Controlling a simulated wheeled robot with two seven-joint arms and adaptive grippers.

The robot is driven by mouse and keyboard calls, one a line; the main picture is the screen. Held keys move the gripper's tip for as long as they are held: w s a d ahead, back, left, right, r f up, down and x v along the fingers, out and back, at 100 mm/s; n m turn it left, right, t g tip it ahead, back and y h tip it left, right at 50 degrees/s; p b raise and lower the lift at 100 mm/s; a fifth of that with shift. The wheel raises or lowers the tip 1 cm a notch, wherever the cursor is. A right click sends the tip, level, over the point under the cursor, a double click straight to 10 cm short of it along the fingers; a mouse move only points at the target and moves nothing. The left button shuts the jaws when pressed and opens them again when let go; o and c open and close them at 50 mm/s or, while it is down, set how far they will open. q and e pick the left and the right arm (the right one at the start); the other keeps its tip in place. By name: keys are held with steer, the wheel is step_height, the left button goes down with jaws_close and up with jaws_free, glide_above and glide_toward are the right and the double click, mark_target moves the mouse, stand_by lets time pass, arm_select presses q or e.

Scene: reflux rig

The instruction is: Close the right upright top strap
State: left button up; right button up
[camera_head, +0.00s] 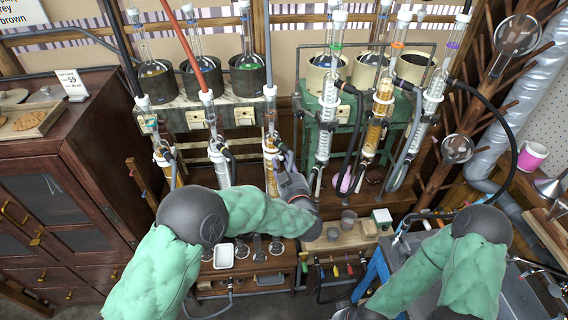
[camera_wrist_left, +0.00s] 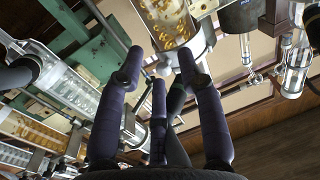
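Several upright glass columns stand in front of two racks. The right column of the left rack (camera_head: 271,125) holds yellow pieces and has pale fittings around it. I cannot tell which fitting is the right upright top strap, or whether it is closed. My left gripper (camera_head: 283,157) is at this column's lower right, and its fingers partly hide it. In the left wrist view the gripper's three dark fingers (camera_wrist_left: 160,64) are spread with nothing between them. A glass tube with yellow pieces (camera_wrist_left: 161,18) is just beyond the fingertips. My right arm reaches down at the right; its gripper does not show.
A green rack (camera_head: 341,112) with more columns and hoses stands to the right. A low wooden bench (camera_head: 350,237) with small cups is below. A dark cabinet (camera_head: 75,180) stands at left. A peg stand (camera_head: 445,170) and a silver duct (camera_head: 520,100) are at right.

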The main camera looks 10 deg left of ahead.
arm_select(q)
steer(key=shift+s+r, duration=0.15)
steer(key=v, duration=1.1)
steer(key=shift+s+d, duration=0.2)
steer(key=shift+s, duration=0.15)
steer(key=shift+o, duration=0.2)
